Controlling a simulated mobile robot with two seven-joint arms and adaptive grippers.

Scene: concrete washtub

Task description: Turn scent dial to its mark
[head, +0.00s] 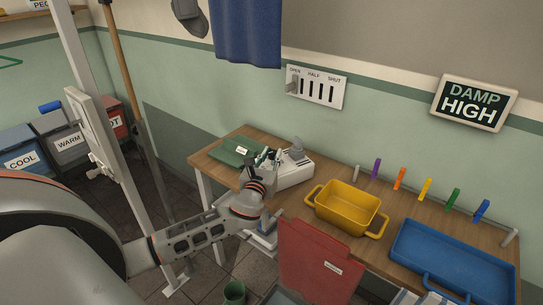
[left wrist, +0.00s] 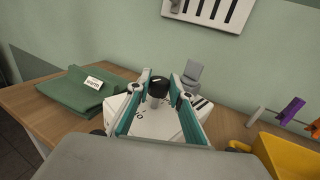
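The scent dial (left wrist: 158,90), a dark-topped knob with a grey lower part, stands on a white box (left wrist: 150,122) with dark marks. The box (head: 296,176) also shows on the table in the head view, where my gripper largely hides the dial. My left gripper (left wrist: 160,82) is open, with its teal fingers on either side of the dial. I cannot tell whether either finger touches it. My left gripper (head: 266,157) reaches the box from the front left in the head view. The dial's mark is not clear. My right gripper is not in view.
A grey spout-like part (left wrist: 192,75) rises behind the dial. A folded green cloth (head: 238,151) lies left of the box, and a yellow tub (head: 347,211) stands to its right. A blue tray (head: 452,263) is farther right. A slotted switch panel (head: 316,88) hangs above.

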